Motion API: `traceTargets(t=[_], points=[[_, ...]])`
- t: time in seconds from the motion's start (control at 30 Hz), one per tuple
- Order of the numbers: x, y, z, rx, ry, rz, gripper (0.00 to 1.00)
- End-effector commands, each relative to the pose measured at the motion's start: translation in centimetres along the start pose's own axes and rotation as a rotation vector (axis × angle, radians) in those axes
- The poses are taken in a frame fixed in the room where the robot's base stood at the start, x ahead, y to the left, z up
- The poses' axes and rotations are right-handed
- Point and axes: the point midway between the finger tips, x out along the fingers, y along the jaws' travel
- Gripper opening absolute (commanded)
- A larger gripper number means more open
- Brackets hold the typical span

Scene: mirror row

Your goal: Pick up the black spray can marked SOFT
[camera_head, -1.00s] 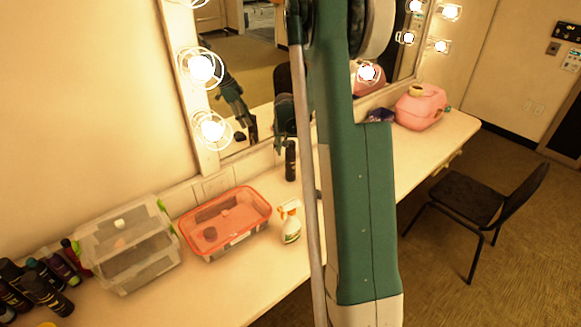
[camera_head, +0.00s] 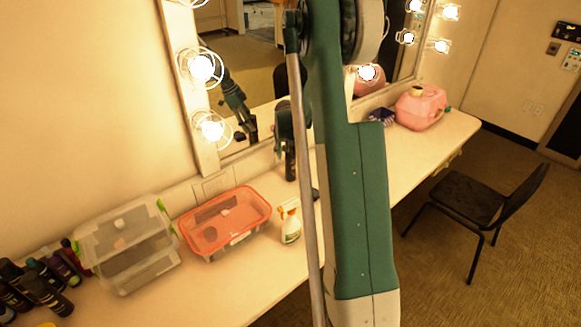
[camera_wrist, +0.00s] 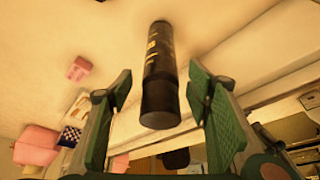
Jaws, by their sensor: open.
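The black spray can (camera_wrist: 160,85) stands between the two fingers of my gripper (camera_wrist: 158,105) in the wrist view, with a gap on each side. Its gold lettering is too small to read. In the head view the can (camera_head: 290,168) stands on the counter near the mirror, and my gripper (camera_head: 290,140) is around its upper part and hides it. The gripper is open and holds nothing.
A white spray bottle (camera_head: 290,226), an orange-rimmed tub (camera_head: 247,236) and a clear lidded box (camera_head: 128,272) stand to the left along the counter (camera_head: 215,282). Several dark bottles (camera_head: 40,285) are at far left. The mirror wall is close behind the can.

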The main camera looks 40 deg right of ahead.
Motion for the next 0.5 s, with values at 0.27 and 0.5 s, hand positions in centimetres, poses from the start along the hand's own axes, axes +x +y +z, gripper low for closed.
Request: traceTargets(t=[0.27, 0.5], points=[[2.8, -0.1, 0.1, 0.000, 0.000, 0.000, 0.49], [3.8, -0.1, 0.1, 0.000, 0.000, 0.000, 0.49]])
